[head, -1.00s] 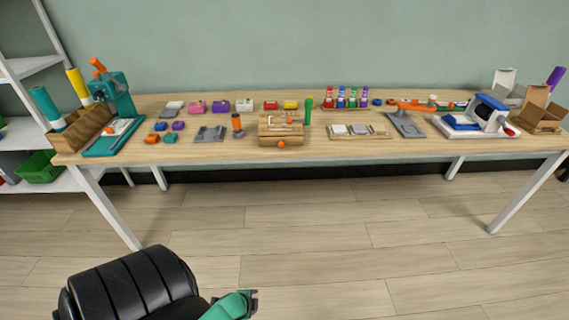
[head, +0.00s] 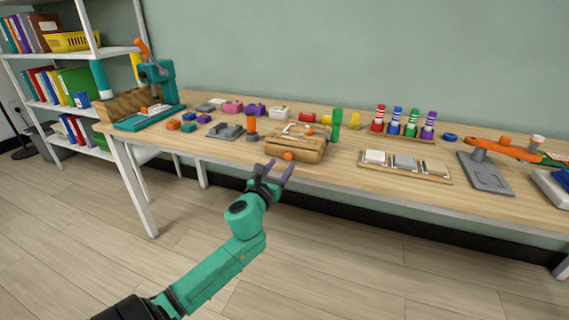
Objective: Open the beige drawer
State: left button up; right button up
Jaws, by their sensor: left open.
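The beige drawer (head: 275,151) is the front of a small wooden box (head: 312,143) near the table's front edge. It has a round orange knob (head: 288,156) and looks shut. Several tools lie on top of the box. My left gripper (head: 281,170) is open and empty, its purple-grey fingers pointing up toward the knob from just in front of the table edge. It appears a little short of the knob; the exact gap is hard to tell. My right gripper is not in view.
On the wooden table (head: 340,185), a grey stand with an orange-handled tool (head: 251,128) is left of the box. A green upright tool (head: 336,122) touches or stands close to its right side. A parts tray (head: 405,165) lies further right. The floor in front is clear.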

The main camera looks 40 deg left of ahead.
aim_at(288, 158)
pick_arm(q)
jog(key=x, duration=0.4)
jog(key=shift+d, duration=0.1)
grip_shut()
dwell(1.3)
